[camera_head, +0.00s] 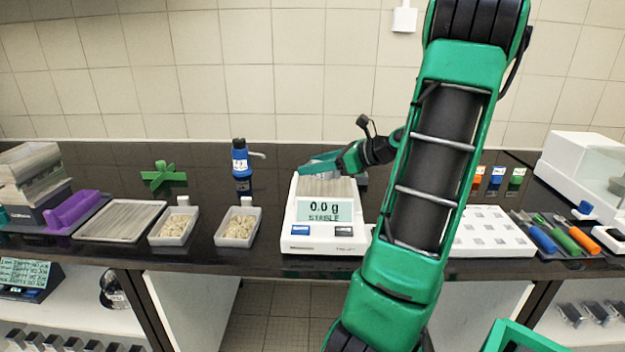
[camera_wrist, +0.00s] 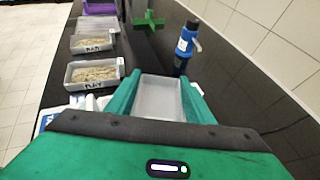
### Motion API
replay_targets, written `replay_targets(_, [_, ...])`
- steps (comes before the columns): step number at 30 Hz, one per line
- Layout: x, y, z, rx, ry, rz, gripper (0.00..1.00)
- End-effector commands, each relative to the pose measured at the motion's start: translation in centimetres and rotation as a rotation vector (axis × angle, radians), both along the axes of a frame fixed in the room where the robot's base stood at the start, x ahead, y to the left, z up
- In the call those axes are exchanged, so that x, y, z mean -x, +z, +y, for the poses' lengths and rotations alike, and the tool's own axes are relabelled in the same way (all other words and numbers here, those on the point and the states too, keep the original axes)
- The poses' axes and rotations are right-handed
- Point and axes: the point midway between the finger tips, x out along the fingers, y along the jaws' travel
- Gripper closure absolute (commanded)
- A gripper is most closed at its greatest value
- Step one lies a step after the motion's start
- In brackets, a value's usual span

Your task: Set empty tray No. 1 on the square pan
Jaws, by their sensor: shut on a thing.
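The white balance (camera_head: 322,238) stands on the dark bench, and its display reads 0.0 g STABLE. Its square pan (camera_head: 343,187) is behind the display, partly covered by my gripper. My gripper (camera_head: 318,168) is over the pan area. In the wrist view its green fingers are shut on an empty pale tray (camera_wrist: 158,100), one finger along each side. The tray looks about level. No number is readable on it, and I cannot tell whether its underside touches the pan. A corner of the balance (camera_wrist: 50,117) shows at left in the wrist view.
Two filled white trays (camera_head: 173,226) (camera_head: 237,228) stand left of the balance, beside a striped flat tray (camera_head: 120,221). A blue bottle (camera_head: 241,165) and a green cross-shaped knob (camera_head: 163,175) stand behind. A white holed rack (camera_head: 490,233) and tools (camera_head: 565,234) lie right.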

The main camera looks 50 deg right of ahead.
Motion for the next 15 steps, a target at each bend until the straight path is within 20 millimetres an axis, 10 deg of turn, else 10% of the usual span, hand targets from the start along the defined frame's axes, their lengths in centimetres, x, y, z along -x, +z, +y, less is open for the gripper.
replay_targets(15, [0.1,-4.2,-0.2,0.001,0.001,0.000,0.73])
